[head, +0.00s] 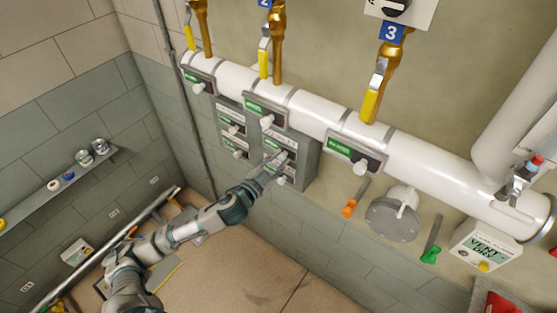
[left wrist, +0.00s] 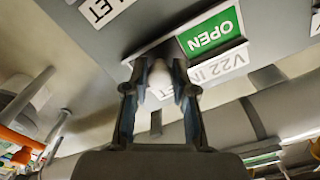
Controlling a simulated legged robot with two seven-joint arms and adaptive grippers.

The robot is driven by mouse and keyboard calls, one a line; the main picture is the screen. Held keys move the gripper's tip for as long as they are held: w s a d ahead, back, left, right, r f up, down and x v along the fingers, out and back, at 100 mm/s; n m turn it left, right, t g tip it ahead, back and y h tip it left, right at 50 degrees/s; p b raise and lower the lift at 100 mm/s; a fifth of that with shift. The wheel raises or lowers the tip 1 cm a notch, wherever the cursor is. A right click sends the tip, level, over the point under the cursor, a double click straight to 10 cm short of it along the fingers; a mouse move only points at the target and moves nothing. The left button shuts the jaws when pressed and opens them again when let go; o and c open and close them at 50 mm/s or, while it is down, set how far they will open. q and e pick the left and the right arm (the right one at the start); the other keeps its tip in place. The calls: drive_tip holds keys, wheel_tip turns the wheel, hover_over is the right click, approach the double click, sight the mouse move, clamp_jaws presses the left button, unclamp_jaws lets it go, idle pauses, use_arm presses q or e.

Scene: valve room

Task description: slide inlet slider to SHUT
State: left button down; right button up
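The inlet slider is on a grey wall box (head: 305,165) below the white pipe. Its green OPEN window (left wrist: 210,32) and a white label starting "V22 IN" (left wrist: 222,66) show upside down in the left wrist view. Its pale round knob (left wrist: 159,78) stands between the fingers of my left gripper (left wrist: 157,72). The fingers are on either side of the knob, with narrow gaps seeming to show. My right gripper is not in view.
Other sliders with green windows sit on the box and along the white pipe (head: 315,118). Yellow-handled valves (head: 371,100) rise above it. An orange handle (head: 349,208), a round flange (head: 394,216) and a VENT box (head: 485,246) are to the right. The floor (head: 240,275) below is mostly clear.

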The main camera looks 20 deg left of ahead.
use_arm(q)
drive_tip(key=a, duration=0.2)
drive_tip(key=w+a, duration=0.1)
drive_tip(key=a, duration=0.1)
drive_tip(key=w+a, duration=0.1)
drive_tip(key=a, duration=0.1)
drive_tip(key=shift+w, duration=0.15)
drive_tip(key=c, duration=0.9)
unclamp_jaws()
drive_tip(key=shift+a, duration=0.1)
drive_tip(key=shift+a, duration=0.15)
drive_tip(key=v, duration=1.2)
drive_tip(key=shift+w+f, duration=0.1)
